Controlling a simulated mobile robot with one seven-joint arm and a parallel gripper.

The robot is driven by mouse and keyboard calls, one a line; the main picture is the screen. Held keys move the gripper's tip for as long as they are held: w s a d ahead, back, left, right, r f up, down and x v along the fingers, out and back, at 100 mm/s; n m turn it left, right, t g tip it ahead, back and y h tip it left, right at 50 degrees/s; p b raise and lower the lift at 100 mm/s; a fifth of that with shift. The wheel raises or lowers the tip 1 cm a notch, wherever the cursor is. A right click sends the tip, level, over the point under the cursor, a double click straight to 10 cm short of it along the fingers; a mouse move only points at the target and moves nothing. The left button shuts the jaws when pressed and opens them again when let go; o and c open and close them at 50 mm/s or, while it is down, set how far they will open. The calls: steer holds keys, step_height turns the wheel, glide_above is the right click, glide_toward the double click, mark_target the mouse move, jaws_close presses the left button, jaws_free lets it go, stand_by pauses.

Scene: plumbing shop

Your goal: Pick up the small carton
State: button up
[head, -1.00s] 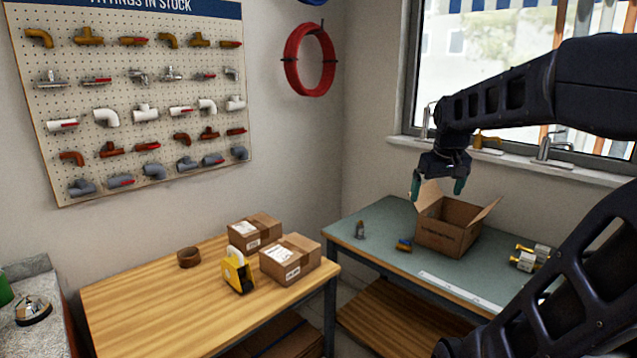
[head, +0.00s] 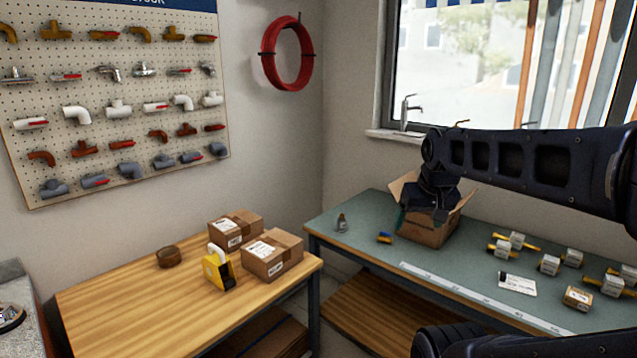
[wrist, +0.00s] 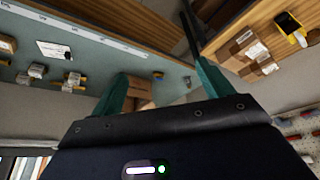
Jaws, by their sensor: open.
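Two closed brown cartons with white labels stand on the wooden table: a smaller one (head: 235,229) behind and a larger one (head: 272,256) in front. A very small labelled carton (head: 578,298) lies on the green bench at the right. I cannot tell which is the task's small carton. My gripper (head: 428,212) overlaps the open brown box on the bench in the head view, hiding part of it. In the wrist view my gripper (wrist: 161,70) has its green fingers spread with nothing held. The open box (wrist: 139,88) shows between and beyond them; contact is unclear.
The open box (head: 430,232) has raised flaps. A yellow tape dispenser (head: 217,268) and a brown tape roll (head: 169,257) share the wooden table (head: 120,305). Several white-and-yellow fittings, a card (head: 517,284) and a long ruler (head: 460,290) lie on the green bench (head: 350,250).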

steer(key=c, duration=1)
